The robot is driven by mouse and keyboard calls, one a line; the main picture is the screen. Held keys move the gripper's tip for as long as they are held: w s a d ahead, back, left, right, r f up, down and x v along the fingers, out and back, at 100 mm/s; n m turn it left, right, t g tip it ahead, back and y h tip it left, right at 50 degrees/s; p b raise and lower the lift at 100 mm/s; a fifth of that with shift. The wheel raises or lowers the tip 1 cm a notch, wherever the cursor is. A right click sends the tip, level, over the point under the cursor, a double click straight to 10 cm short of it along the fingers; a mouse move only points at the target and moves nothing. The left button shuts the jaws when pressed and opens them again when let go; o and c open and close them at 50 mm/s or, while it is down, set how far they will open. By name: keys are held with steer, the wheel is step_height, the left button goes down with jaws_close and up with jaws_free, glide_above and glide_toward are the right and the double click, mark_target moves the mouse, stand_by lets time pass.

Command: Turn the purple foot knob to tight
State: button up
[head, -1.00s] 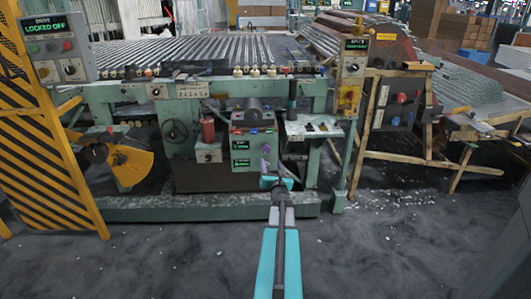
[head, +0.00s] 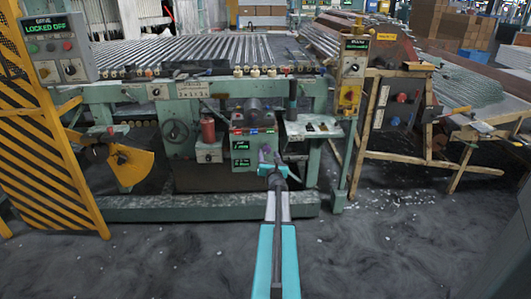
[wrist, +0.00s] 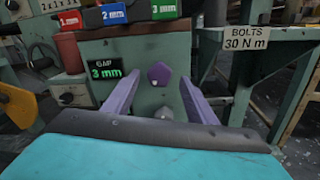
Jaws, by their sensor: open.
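The purple foot knob (wrist: 159,74) is a small faceted knob on the front of the green machine post, right of the "GAP 3 mm" display (wrist: 106,70) in the wrist view. My gripper (wrist: 160,82) is open, with one purple finger on the left of the knob and one on the right. Gaps show between the knob and both fingers, and nothing is held. In the head view my gripper (head: 266,158) is in front of the post's lower front, and I cannot make out the knob apart from the fingers there.
Red, blue and green size blocks (wrist: 114,14) sit above the knob. A "BOLTS 30 N m" sign (wrist: 246,37) and a side shelf (head: 313,127) are to the right. A red cylinder (head: 208,129) stands left. A green base beam (head: 170,207) crosses the floor below.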

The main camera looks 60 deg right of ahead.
mark_target(267, 151)
steer(key=shift+x, duration=2.15)
